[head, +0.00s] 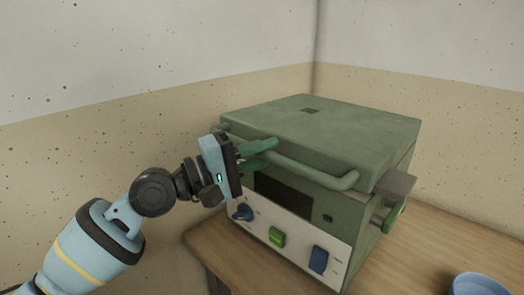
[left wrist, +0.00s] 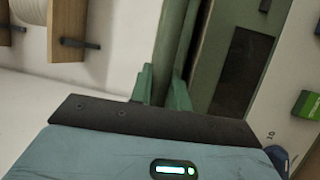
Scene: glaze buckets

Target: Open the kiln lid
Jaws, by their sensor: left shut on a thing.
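The kiln (head: 300,222) is a green box on a wooden table, with a white front panel. Its lid (head: 330,126) lies across the top, looking down or nearly so; I cannot tell whether there is a small gap. A green bar handle (head: 310,174) runs along the lid's front edge. My left gripper (head: 262,148) comes in from the left and is shut on the left part of this handle. In the left wrist view the handle (left wrist: 174,42) passes between the green fingers (left wrist: 163,88). My right gripper is not in view.
The front panel carries a blue knob (head: 242,212), a green switch (head: 277,237) and a blue switch (head: 318,260). A side handle (head: 394,216) juts out at right. A blue bowl (head: 480,285) sits at the table's front right. Walls stand close behind the kiln.

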